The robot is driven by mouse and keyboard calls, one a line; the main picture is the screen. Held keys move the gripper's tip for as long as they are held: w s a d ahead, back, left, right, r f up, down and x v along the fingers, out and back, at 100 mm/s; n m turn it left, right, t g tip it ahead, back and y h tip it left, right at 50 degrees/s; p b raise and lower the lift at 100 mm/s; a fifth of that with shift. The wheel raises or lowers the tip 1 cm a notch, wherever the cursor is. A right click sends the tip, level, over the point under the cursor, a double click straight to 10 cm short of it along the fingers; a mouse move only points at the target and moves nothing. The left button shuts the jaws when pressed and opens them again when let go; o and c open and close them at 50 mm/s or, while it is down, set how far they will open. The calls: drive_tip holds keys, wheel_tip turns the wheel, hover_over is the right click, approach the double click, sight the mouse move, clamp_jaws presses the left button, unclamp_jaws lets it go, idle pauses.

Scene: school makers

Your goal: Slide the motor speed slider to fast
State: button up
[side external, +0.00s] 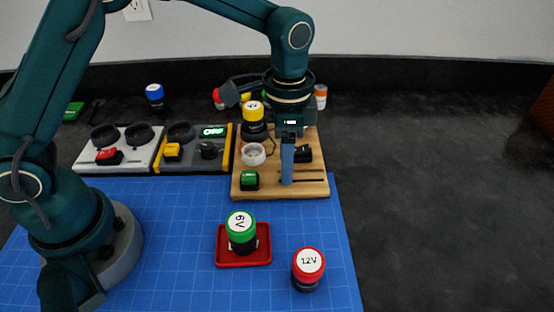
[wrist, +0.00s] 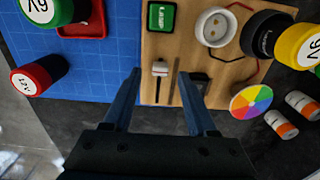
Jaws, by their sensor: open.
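The slider has a small pale knob with a reddish line (wrist: 160,68) at one end of a dark slot in the wooden board (wrist: 205,60). The bare slot runs from the knob toward my gripper's base in the wrist view. My gripper (wrist: 159,75) is open, one finger on each side of the knob in that view; I cannot tell if either touches it. In the side view my gripper (side external: 287,180) points down at the wooden board (side external: 240,190), low over the slot (side external: 310,181). The knob is hidden there behind the fingers. No speed markings are readable.
A green lamp switch (side external: 249,180), a white round socket (side external: 253,154) and a yellow-capped cell (side external: 254,112) are on the board. A green 6V cell (side external: 241,228) stands in a red tray (side external: 222,255); a red 12V cell (side external: 307,268) stands nearby. The dark table at right is clear.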

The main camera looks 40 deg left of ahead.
drive_tip(key=shift+f, duration=1.25)
clamp_jaws()
drive_tip(key=shift+r, duration=0.1)
idle(0.4)
